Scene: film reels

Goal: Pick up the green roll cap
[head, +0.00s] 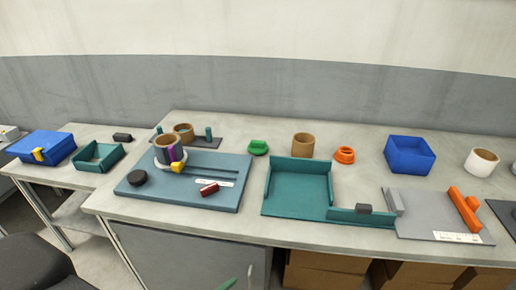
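The green roll cap (258,147) sits on the light worktop, right of the blue-grey board and behind the teal open tray (299,160). It is a low round piece with a raised top and stands clear of its neighbours. No gripper of mine can be made out in the head view.
A brown roll (303,145) and an orange cap (345,155) stand right of the green cap. The blue-grey board (225,180) holds a banded roll, a black disc and a red piece. A blue bin (410,154) stands further right. Bare worktop surrounds the green cap.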

